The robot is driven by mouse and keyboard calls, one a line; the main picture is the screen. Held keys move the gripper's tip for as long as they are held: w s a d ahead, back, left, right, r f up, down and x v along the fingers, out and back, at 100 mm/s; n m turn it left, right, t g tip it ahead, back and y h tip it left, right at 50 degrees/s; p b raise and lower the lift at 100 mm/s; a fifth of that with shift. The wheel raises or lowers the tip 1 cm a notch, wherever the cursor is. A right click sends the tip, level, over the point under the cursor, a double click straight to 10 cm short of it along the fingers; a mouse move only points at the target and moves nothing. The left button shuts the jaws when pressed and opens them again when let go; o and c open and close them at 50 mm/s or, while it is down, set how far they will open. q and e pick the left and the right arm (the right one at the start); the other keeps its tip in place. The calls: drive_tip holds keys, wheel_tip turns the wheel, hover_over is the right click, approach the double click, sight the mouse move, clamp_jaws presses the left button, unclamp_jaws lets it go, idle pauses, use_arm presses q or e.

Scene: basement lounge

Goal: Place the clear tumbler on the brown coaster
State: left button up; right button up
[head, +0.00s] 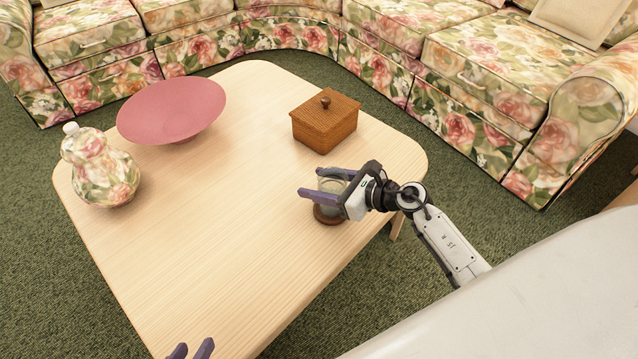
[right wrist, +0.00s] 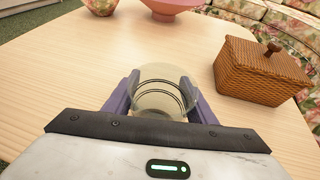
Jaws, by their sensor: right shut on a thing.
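The clear tumbler (head: 333,183) is between the purple fingers of my right gripper (head: 322,183), near the table's right edge. It also shows in the right wrist view (right wrist: 160,88), upright, with dark rings around it. My right gripper is shut on the tumbler. The brown coaster (head: 327,216) lies directly below the tumbler on the table; the tumbler's base appears at the coaster, but I cannot tell whether they touch. My left gripper (head: 192,350) shows only its purple fingertips, apart and empty, at the bottom edge of the head view.
The light wooden table (head: 225,240) carries a wicker box (head: 325,125) behind the tumbler, a pink bowl (head: 172,108) and a floral vase (head: 102,172) at the left. The table's middle and front are clear. A floral sofa (head: 470,85) curves behind.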

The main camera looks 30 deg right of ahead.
use_arm(q)
drive_tip(key=shift+d+f, duration=0.1)
drive_tip(key=shift+f, duration=0.1)
use_arm(e)
drive_tip(key=shift+f, duration=0.25)
use_arm(q)
drive_tip(key=shift+r, duration=0.1)
use_arm(e)
drive_tip(key=o, duration=1.2)
drive_tip(key=shift+r, duration=0.1)
